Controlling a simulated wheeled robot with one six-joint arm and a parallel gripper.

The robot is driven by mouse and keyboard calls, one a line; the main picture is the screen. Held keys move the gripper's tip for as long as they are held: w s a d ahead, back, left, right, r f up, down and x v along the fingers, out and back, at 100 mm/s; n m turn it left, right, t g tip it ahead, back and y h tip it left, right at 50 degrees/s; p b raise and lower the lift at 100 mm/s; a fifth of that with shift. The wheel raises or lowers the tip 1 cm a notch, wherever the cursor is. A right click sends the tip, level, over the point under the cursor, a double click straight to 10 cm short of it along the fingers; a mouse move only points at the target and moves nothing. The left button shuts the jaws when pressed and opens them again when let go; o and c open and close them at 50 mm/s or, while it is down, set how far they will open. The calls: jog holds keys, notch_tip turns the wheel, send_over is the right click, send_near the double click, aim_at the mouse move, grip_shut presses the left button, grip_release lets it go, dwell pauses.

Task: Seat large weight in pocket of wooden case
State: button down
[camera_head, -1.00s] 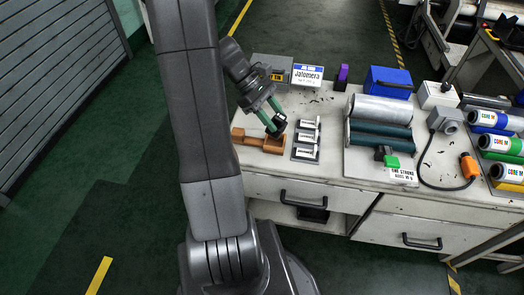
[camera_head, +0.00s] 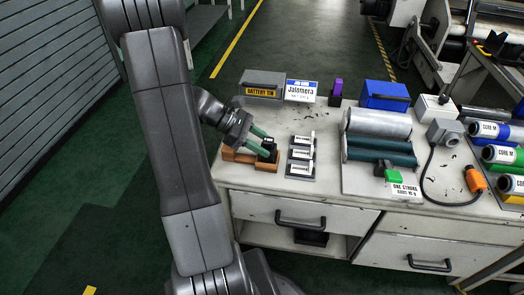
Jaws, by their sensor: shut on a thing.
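The brown wooden case (camera_head: 232,155) lies at the left end of the workbench. My gripper (camera_head: 265,148), with green fingers, reaches down from the upper left over the right part of the case. It is shut on a small dark weight (camera_head: 268,154), which is at or just above the case's right-hand pocket. The fingers and the weight hide most of that pocket, so I cannot tell whether the weight touches its floor.
A grey rack with white labelled plates (camera_head: 301,155) stands just right of the case. Behind are the battery tin box (camera_head: 263,92) and a white sign (camera_head: 301,91). Rollers (camera_head: 378,125) lie farther right.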

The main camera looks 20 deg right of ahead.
jog(key=shift+f, duration=1.1)
jog(key=shift+f+b, duration=0.3)
jog(key=shift+b, duration=0.05)
jog(key=c, duration=0.8)
grip_release()
jog(key=shift+s, duration=0.1)
jog(key=shift+a+r, duration=0.15)
jog(key=shift+r, duration=0.2)
jog(key=p+v, duration=0.3)
jog(key=v, duration=0.9)
jog(key=shift+p, duration=0.3)
jog(key=shift+f, duration=0.1)
